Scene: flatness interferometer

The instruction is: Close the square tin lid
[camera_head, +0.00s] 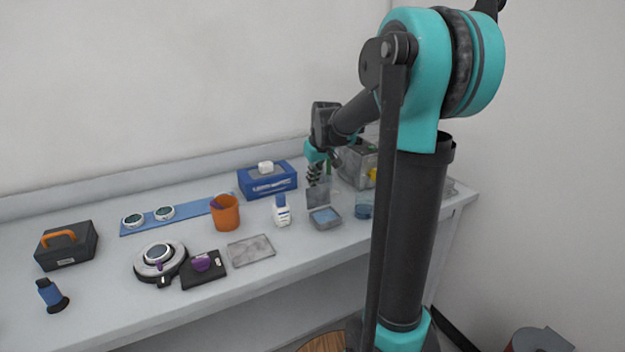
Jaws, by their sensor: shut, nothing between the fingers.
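The square tin (326,218) stands on the bench, right of the middle of the picture. It is a small grey box with a blue inside. Its lid (318,196) stands up at the back edge of the tin, so the tin is open. My gripper (314,182) points down just behind and above the lid. It is shut with nothing held. Its fingertips are partly hidden by the lid, and I cannot tell whether they touch it.
A white bottle (282,212) stands left of the tin, and a blue jar (363,208) stands close on its right. A blue tissue box (267,180) is behind left. A grey box (358,166) is behind right. A flat grey plate (251,249) lies front left.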

